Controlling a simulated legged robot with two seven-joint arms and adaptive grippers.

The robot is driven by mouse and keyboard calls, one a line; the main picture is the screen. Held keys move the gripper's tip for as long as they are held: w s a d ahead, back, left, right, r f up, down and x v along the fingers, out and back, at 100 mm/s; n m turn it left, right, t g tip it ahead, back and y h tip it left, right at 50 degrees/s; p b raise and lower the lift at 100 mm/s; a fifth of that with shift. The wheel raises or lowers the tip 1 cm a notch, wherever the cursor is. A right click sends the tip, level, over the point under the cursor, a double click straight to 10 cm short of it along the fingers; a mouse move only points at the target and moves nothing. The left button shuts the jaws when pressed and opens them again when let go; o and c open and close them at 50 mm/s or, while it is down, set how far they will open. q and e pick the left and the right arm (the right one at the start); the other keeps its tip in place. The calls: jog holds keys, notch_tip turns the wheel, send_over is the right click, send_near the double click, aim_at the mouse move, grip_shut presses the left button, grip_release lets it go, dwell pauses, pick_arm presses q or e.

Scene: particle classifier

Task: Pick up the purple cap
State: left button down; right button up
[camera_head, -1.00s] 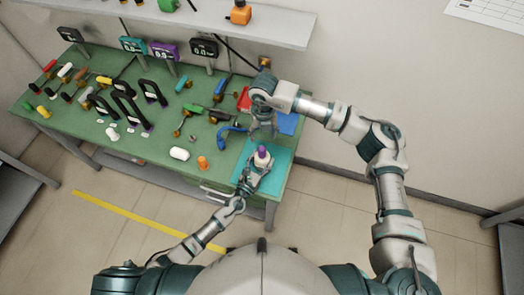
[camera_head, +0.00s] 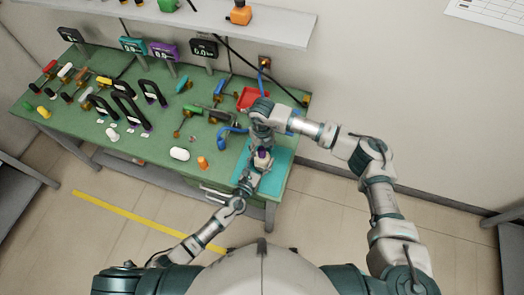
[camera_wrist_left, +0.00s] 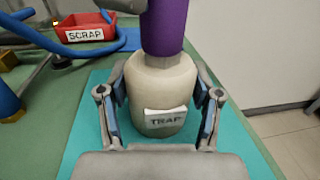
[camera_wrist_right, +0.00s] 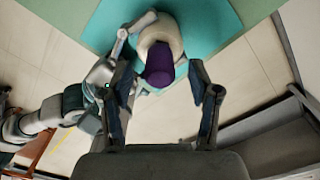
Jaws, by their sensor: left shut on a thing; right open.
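The purple cap (camera_wrist_left: 164,25) sits on top of a cream bottle (camera_wrist_left: 158,85) with a label reading TRAP. In the head view the cap (camera_head: 263,153) shows just below my right gripper. My left gripper (camera_wrist_left: 158,108) is shut on the bottle body, one finger on each side, and the bottle stands upright over the teal mat (camera_wrist_left: 90,130). My right gripper (camera_wrist_right: 162,100) is open, pointing down from above. In the right wrist view the cap (camera_wrist_right: 160,66) lies between and slightly beyond its fingers, apart from both.
A red tray labelled SCRAP (camera_wrist_left: 85,36) stands behind, beside a blue curved handle (camera_head: 232,130). A white capsule-shaped thing (camera_head: 180,154) and an orange piece (camera_head: 203,162) lie left of the mat. The green bench (camera_head: 150,150) holds several tools; its right edge is close.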

aim_at(262, 148)
notch_tip(262, 148, down, 2)
jog(key=shift+f, duration=0.2)
jog(key=c, duration=1)
notch_tip(262, 148, up, 10)
jog(key=shift+r, duration=0.1)
